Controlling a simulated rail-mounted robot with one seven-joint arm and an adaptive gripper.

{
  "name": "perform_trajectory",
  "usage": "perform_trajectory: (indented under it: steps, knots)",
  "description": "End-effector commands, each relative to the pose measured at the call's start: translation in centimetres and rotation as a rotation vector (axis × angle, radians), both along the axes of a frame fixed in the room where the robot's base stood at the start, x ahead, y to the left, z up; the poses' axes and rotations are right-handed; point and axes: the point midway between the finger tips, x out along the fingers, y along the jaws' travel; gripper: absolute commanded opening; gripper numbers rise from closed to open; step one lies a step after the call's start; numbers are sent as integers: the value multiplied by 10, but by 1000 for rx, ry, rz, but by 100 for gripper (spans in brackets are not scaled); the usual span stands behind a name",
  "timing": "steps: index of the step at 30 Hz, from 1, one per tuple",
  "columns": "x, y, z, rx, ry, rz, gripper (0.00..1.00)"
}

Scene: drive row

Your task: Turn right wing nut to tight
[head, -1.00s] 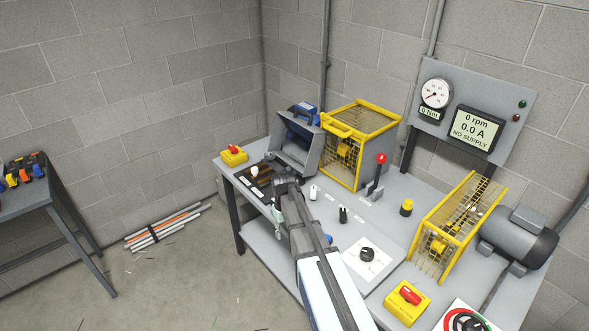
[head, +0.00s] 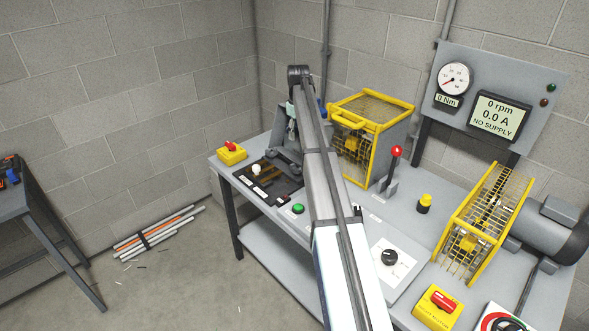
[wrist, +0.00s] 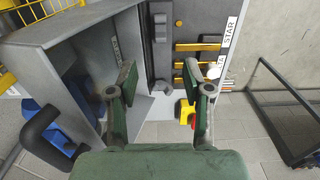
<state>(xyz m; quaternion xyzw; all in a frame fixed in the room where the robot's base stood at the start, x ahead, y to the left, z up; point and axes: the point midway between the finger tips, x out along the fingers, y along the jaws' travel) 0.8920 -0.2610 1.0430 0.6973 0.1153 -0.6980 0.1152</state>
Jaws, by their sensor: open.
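My gripper (wrist: 160,76) is open and empty in the wrist view, its two green fingers apart. Between and beyond the fingertips lies a black panel (wrist: 172,68) with brass bars (wrist: 197,47) and a white label ending in "STAR". Small grey fittings (wrist: 160,27) stand along the panel's left side. I cannot tell whether any of them is the right wing nut. In the head view the black panel (head: 262,186) lies on the bench's left end; my arm hides part of the area behind it, and the gripper is mostly hidden.
In the wrist view a grey housing (wrist: 50,55) with a blue part and black handle stands close at left. A red-and-yellow switch (wrist: 187,112) shows beyond the panel. In the head view a yellow cage (head: 372,112) and red-knobbed lever (head: 393,165) stand right of my arm.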

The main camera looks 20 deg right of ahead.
Motion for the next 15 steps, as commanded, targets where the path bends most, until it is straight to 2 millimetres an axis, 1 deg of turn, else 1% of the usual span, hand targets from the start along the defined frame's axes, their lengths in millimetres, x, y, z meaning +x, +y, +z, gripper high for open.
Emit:
perform_trajectory:
  steps: [5, 15]
  knots:
    - [-2, 1, -22, 0, 2, 0, 50]
    - [-2, 1, -88, 1, 3, -1, 50]
